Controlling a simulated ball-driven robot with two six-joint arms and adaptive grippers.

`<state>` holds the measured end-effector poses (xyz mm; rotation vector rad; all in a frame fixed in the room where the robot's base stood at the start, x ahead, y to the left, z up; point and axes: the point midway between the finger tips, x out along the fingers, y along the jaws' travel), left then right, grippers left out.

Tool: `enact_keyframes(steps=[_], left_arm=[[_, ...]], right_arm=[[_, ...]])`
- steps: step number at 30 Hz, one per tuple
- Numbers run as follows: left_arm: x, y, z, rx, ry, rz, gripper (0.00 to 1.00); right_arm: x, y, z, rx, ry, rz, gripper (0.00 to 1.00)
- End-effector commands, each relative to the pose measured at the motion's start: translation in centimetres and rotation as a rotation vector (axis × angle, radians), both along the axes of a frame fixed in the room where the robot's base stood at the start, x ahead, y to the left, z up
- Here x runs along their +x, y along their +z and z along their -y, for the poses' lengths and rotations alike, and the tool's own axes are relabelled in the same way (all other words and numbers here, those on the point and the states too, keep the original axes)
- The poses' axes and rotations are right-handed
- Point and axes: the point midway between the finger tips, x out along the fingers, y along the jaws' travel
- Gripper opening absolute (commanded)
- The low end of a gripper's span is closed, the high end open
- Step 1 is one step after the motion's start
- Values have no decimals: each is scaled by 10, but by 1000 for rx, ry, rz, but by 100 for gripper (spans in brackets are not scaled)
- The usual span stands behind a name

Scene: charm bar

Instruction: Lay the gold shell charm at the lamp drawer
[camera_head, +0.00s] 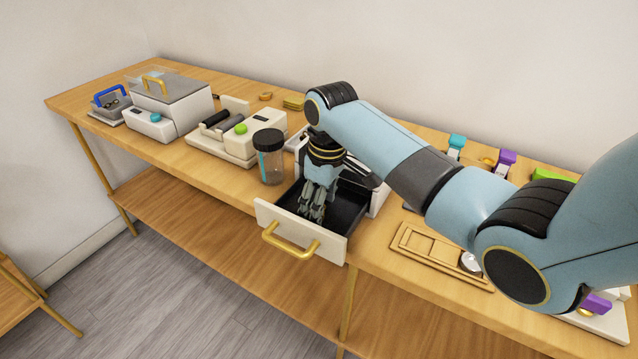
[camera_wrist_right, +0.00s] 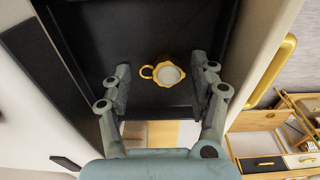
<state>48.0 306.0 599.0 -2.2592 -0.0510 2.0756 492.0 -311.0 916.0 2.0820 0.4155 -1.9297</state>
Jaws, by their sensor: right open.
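The drawer (camera_head: 272,215) stands pulled out from a white unit under my right arm. It has a white front, a gold handle (camera_head: 290,244) and a black inside. My right gripper (camera_head: 313,205) points down into the drawer and is open. In the right wrist view a gold charm (camera_wrist_right: 157,72) with a scalloped rim, a pale middle and a small loop lies on the black drawer floor, between the spread fingertips (camera_wrist_right: 163,80) and apart from them. The charm is hidden in the head view. My left gripper is not in view.
A dark-lidded jar (camera_head: 270,165) stands just left of the drawer. White machines (camera_head: 245,140) and a grey-lidded box (camera_head: 172,105) stand farther left. A wooden tray (camera_head: 425,245) lies to the right. Teal and purple pieces (camera_head: 505,160) are behind my arm.

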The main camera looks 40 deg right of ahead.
Motion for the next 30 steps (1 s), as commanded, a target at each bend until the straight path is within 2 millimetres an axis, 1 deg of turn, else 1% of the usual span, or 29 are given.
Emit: enact_keyframes(steps=[9, 12, 15, 18, 21, 30], left_arm=[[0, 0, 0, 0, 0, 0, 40], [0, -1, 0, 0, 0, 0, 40], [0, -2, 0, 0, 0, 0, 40], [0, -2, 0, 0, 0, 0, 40], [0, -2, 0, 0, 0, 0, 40], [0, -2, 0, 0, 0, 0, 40]], right_arm=[[-4, 69, 2, -1, 2, 5, 60], [-5, 88, 3, -3, 1, 4, 60], [-7, 102, 3, -1, 0, 3, 60], [-8, 110, 3, 0, 0, 0, 60], [-8, 113, 3, -1, 1, 1, 60], [-8, 113, 3, 0, 0, 0, 60]])
